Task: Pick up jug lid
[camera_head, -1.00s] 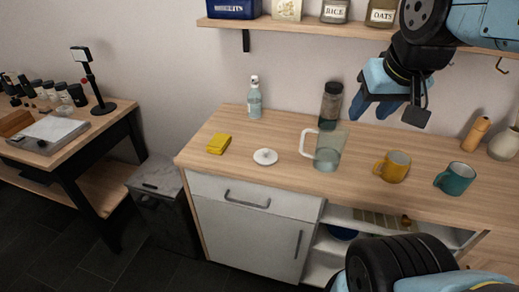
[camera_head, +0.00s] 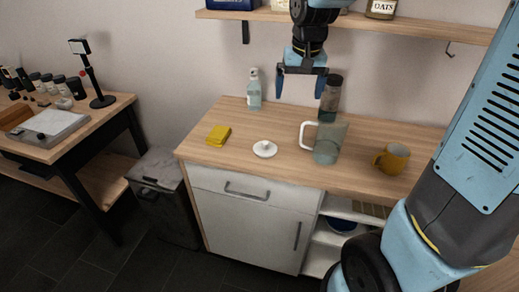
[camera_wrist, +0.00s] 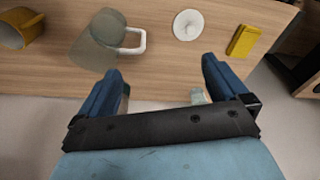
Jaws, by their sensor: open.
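The white round jug lid (camera_head: 265,149) with a small knob lies on the wooden counter, between the yellow sponge and the jug. It also shows at the top of the wrist view (camera_wrist: 188,25). The clear jug (camera_head: 331,143) with a white handle stands to the right of the lid, uncovered; it also shows in the wrist view (camera_wrist: 97,40). My gripper (camera_head: 298,97) is open and empty, high above the back of the counter. It is apart from the lid. In the wrist view its blue fingers (camera_wrist: 162,83) are spread, with the lid beyond them.
A spray bottle (camera_head: 254,92) and a dark-lidded bottle (camera_head: 330,98) stand at the back near my gripper. A yellow sponge (camera_head: 219,136) lies left of the lid, and a yellow mug (camera_head: 391,158) stands right of the jug. A shelf (camera_head: 400,25) runs above. Counter around the lid is clear.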

